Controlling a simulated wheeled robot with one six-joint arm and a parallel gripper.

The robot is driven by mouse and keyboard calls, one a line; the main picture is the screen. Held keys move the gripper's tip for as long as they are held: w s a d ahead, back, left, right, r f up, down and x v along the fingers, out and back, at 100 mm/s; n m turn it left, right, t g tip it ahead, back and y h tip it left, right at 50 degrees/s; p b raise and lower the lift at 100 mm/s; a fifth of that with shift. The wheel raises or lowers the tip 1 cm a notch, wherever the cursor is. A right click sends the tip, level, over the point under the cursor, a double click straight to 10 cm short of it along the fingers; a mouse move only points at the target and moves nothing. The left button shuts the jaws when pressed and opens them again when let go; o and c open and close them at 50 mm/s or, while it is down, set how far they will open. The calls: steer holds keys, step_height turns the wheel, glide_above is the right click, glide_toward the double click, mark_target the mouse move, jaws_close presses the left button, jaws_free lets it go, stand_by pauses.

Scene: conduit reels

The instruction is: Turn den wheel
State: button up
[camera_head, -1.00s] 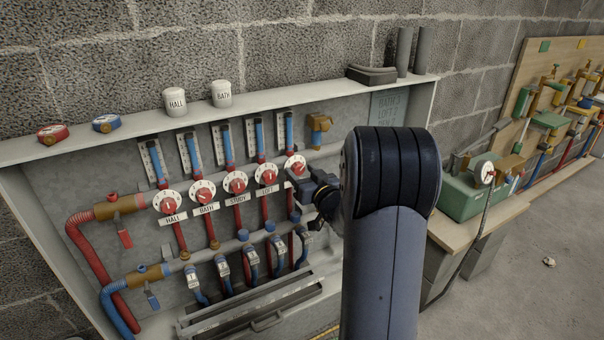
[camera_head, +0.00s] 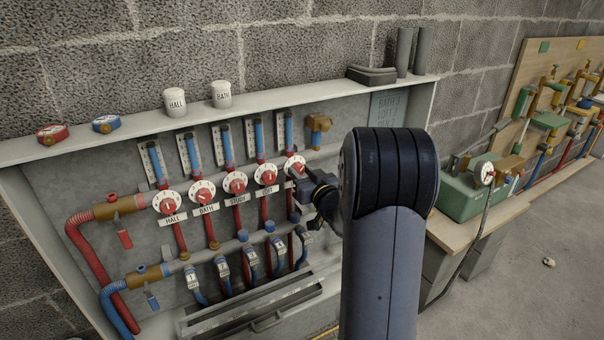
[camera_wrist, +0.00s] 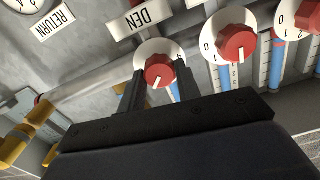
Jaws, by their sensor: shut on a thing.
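The den wheel (camera_head: 295,164) is the rightmost of a row of red knobs on white numbered dials. In the wrist view, which is upside down, the den wheel (camera_wrist: 159,69) sits by the DEN label (camera_wrist: 143,17). Its white pointer mark points down and slightly left there; the numbers around it are mostly hidden. My gripper (camera_wrist: 160,77) has one finger on each side of the red knob and is shut on it. In the head view my arm covers the DEN label and part of the gripper.
The loft wheel (camera_head: 266,174) and its dial are close beside the den wheel. A grey plate (camera_head: 387,106) lists rooms with numbers; its den number is hard to read. A brass fitting (camera_head: 319,127) projects above right. Blue hoses (camera_head: 278,255) hang below.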

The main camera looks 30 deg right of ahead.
steer(key=shift+f+b, duration=0.1)
steer(key=shift+b, duration=0.2)
steer(key=n+b, duration=0.2)
steer(key=shift+f+n+b, duration=0.1)
steer(key=shift+n+b, duration=0.3)
steer(key=n+b, duration=0.3)
steer(key=shift+n, duration=0.4)
steer(key=shift+n+b, duration=0.8)
steer(key=shift+n, duration=0.2)
steer(key=shift+r, duration=0.2)
steer(key=o, duration=1)
